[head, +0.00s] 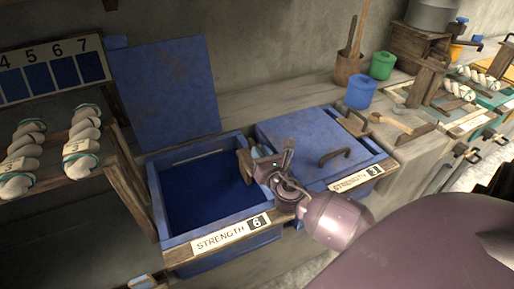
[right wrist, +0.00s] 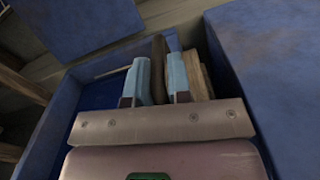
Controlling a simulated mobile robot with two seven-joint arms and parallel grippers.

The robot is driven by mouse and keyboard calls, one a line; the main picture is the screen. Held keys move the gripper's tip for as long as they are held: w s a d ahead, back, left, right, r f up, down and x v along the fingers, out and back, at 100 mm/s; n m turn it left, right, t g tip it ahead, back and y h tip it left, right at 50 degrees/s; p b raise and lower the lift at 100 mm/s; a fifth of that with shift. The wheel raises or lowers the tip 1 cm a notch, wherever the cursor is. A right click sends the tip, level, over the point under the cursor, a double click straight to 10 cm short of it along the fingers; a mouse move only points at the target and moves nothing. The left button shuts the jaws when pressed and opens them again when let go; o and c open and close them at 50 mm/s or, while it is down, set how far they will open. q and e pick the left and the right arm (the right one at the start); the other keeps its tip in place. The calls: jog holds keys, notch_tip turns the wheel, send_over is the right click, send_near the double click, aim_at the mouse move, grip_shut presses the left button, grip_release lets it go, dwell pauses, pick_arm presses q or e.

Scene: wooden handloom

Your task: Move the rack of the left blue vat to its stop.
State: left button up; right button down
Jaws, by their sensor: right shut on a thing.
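The left blue vat (head: 176,236) stands open, labelled "STRENGTH 6", with dark blue liquid inside. Its lid (head: 165,92) stands raised behind it. My right gripper (head: 257,160) is at the vat's right side, above the rim. In the right wrist view, the light blue fingers of my right gripper (right wrist: 158,75) are shut on a dark brown upright wooden part (right wrist: 158,52), which seems to belong to the rack. A lighter wooden piece (right wrist: 197,75) stands just right of the fingers. The rest of the rack is hidden by my gripper or the liquid. My left gripper is out of view.
The right blue vat (head: 300,130), labelled "STRENGTH 3", is closed, with a handle (head: 335,156) on its lid. A shelf with yarn skeins (head: 82,145) stands left. A blue pot (head: 361,92) and a green pot (head: 383,65) stand behind on the bench.

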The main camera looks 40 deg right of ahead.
jog(key=shift+s+a+f, duration=0.1)
jog(key=shift+a+f, duration=0.15)
jog(key=shift+f, duration=0.1)
jog(key=c, duration=1.4)
grip_release()
jog(key=shift+c, duration=0.2)
jog(key=o, duration=0.3)
jog(key=shift+r, duration=0.1)
jog(key=shift+s, duration=0.15)
jog(key=v, duration=1)
jog(key=shift+s, duration=0.15)
